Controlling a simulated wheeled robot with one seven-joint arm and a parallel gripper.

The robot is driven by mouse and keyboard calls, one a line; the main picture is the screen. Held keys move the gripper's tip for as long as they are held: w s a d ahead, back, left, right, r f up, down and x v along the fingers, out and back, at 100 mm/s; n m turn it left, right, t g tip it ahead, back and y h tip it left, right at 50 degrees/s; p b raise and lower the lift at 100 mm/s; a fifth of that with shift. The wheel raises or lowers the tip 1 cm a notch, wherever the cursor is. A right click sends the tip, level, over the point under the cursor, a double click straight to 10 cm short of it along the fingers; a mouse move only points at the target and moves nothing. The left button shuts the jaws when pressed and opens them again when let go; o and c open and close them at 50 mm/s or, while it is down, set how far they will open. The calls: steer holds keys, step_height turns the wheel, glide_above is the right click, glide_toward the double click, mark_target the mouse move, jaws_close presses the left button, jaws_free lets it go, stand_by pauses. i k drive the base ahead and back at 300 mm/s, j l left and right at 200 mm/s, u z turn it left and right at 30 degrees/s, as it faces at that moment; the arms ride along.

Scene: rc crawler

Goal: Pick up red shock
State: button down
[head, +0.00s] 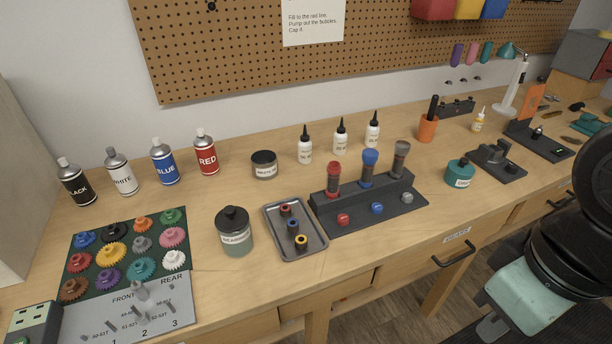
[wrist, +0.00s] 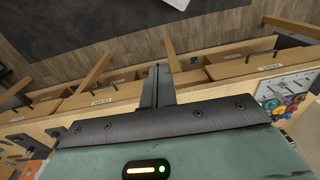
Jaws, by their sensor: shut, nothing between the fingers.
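The red shock (head: 333,180) stands upright in a dark rack (head: 400,205) near the middle of the bench in the head view. A blue shock (head: 369,168) and a grey shock (head: 400,160) stand to its right in the same rack. A red, a blue and a grey round piece sit on the rack's front. My gripper (wrist: 157,72) is shut and empty in the wrist view, well away from the red shock. In the head view, part of my arm shows at the lower right, off the bench front. The red shock cannot be made out in the wrist view.
A grey tray (head: 272,246) with small rings and a dark-lidded jar (head: 234,231) stand left of the rack. White bottles (head: 305,146) stand behind it. A teal pot (head: 459,173) stands to the right. Drawers with handles (head: 454,255) line the bench front.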

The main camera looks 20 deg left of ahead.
mark_target(334, 170)
steer(key=k+j+u, duration=0.1)
steer(key=u, duration=0.6)
